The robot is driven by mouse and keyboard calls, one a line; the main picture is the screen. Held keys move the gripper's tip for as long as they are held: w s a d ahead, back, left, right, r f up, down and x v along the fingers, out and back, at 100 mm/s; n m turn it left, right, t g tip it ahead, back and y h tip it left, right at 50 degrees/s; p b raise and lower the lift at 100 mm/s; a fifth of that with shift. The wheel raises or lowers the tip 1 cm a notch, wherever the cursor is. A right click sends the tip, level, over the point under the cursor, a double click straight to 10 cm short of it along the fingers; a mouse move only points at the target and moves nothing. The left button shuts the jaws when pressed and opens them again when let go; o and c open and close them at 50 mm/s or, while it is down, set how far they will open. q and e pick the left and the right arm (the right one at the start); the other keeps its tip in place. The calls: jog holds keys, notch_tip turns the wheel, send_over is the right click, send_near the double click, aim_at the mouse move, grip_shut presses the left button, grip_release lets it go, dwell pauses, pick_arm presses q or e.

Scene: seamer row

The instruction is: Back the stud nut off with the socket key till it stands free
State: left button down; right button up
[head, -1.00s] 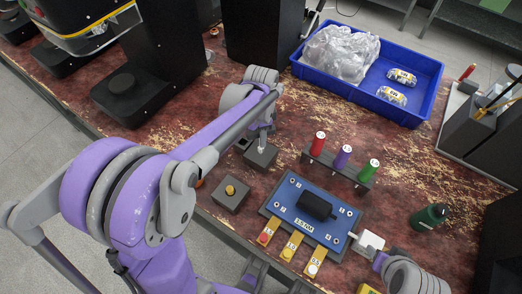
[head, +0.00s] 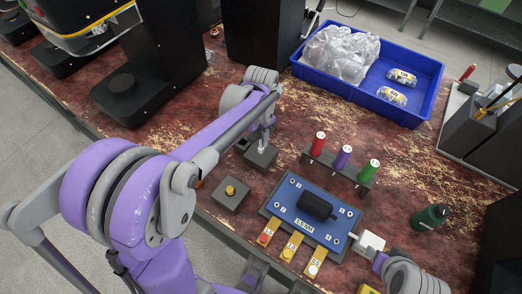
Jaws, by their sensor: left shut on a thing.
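My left gripper (head: 265,139) is low over a dark block (head: 261,158) left of the middle of the bench. It is shut on a slender pale piece, which I take for the socket key; little of it shows and its lower end meets the block. The stud nut cannot be made out there. A second dark block (head: 230,195) bears a brass-coloured round piece (head: 230,190). My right gripper (head: 354,237) is at the right edge of a blue plate (head: 283,197); whether it is open cannot be told.
The plate carries a black handle-like part (head: 317,206) and a "1.5 NM" label. A rack with red, purple and green handles (head: 342,156) stands behind it. Yellow tags (head: 291,246) lie in front. A blue tray (head: 432,92) and a green bottle (head: 430,217) are at right.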

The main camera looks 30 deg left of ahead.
pick_arm(q)
jog(key=n, duration=0.3)
jog(key=shift+n, duration=0.4)
jog(key=shift+n, duration=1.8)
jog(key=n, duration=0.3)
jog(key=shift+n, duration=0.4)
jog(key=shift+r, duration=0.1)
